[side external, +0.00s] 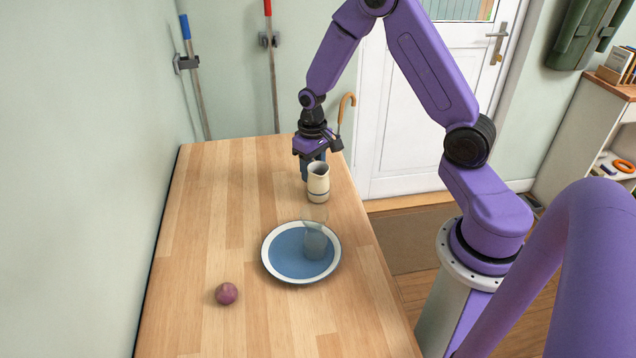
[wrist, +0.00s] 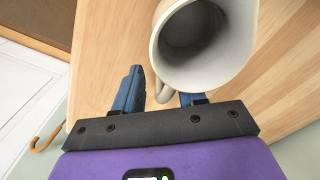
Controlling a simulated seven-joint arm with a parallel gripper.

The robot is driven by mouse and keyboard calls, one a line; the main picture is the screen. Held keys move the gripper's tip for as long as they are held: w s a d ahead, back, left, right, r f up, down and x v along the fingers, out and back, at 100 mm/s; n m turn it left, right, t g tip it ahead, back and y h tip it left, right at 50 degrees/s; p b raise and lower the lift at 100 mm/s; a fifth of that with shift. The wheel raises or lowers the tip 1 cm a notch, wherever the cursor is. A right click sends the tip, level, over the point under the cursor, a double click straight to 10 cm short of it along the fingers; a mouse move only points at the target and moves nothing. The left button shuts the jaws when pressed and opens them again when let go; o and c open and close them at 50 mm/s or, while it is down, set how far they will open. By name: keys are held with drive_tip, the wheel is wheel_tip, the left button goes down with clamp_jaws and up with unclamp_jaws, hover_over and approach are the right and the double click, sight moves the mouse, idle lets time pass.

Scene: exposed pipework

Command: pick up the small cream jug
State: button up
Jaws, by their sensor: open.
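The small cream jug (side external: 318,185) stands upright on the wooden table near its far end, with dark bands around its body. In the wrist view the jug (wrist: 236,32) fills the upper middle, its open mouth toward the camera. Its handle (wrist: 164,92) points toward my gripper, between the two blue fingers. My gripper (side external: 312,169) is low, just behind the jug, and open. In the wrist view my gripper (wrist: 162,88) has its left finger clear of the jug, while the right finger is mostly hidden behind the jug's rim. I cannot tell whether either finger touches it.
A blue plate with a white rim (side external: 268,263) lies in front of the jug, with a clear glass (side external: 315,241) standing on it. A purple round object (side external: 227,293) lies at the front left. The table's (side external: 222,205) left side is clear. A wall runs along the left edge.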

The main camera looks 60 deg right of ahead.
drive_tip(key=shift+f, duration=0.25)
clamp_jaws()
drive_tip(key=shift+r, duration=0.2)
idle(0.3)
